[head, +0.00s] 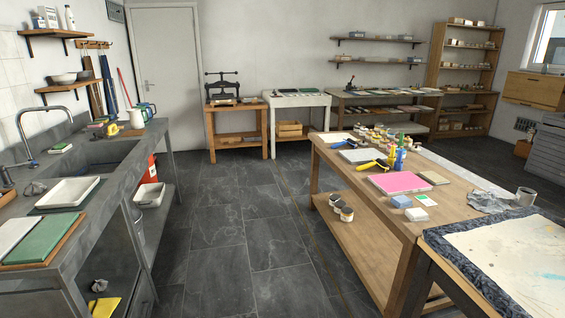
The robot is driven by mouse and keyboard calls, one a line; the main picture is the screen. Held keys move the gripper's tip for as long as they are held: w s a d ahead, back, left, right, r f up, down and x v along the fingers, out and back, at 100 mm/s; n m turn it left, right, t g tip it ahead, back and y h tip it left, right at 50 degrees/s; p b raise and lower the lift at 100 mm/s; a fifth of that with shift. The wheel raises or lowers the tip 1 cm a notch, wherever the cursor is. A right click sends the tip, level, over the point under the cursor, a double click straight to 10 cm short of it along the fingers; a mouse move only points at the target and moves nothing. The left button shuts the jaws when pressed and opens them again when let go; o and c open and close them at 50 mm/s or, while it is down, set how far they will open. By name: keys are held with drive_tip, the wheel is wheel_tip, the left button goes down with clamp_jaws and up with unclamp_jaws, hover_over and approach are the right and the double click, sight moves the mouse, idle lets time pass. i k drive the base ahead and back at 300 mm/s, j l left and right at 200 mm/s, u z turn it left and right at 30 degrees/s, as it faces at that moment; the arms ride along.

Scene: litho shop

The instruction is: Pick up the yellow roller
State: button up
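A yellow-handled tool (371,164), which looks like the yellow roller, lies on the wooden table (453,205) to the right. Its dark end points right, beside a blue bottle (399,158), and its handle is just behind a bright pink slab (400,182). A second small yellow item (390,138) is farther back near the jars; I cannot tell what it is. My gripper is not in this view.
Several jars (375,136), a grey slab (362,155) and crumpled cloth (492,201) crowd the table. A sink counter (108,150) runs along the left. The tiled floor between (240,230) is clear.

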sight(365, 167)
drive_tip(key=i+u, duration=0.15)
drive_tip(key=i, duration=1.7)
drive_tip(key=i+j, duration=0.1)
drive_tip(key=i, duration=0.85)
drive_tip(key=i+z, duration=0.15)
drive_tip(key=i, duration=0.8)
drive_tip(key=i+j+z, duration=0.2)
drive_tip(key=i, duration=0.2)
drive_tip(key=i+j+z, duration=0.25)
drive_tip(key=i, duration=0.15)
drive_tip(key=l, duration=0.1)
